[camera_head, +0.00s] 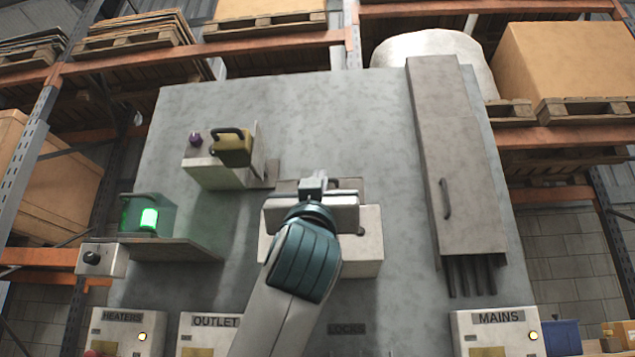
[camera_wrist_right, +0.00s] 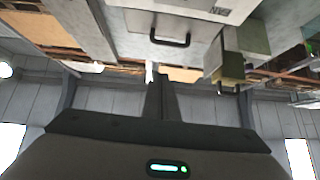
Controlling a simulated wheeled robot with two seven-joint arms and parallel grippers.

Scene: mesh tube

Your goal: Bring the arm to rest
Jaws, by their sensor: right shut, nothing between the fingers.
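My right arm (camera_head: 303,262) reaches up from the bottom middle of the head view. My right gripper (camera_head: 312,186) is in front of a pale box on the grey panel and covers part of it; I cannot tell whether they touch. In the right wrist view the fingers (camera_wrist_right: 161,95) are together with nothing held. My left arm and gripper are not in view.
The grey panel (camera_head: 370,130) carries a tall cabinet (camera_head: 455,150) at right and a yellow handled block (camera_head: 232,147) on a box at upper left. A green-lit unit (camera_head: 148,217) sits on a shelf at left. Labelled boxes, including MAINS (camera_head: 497,335), line the bottom.

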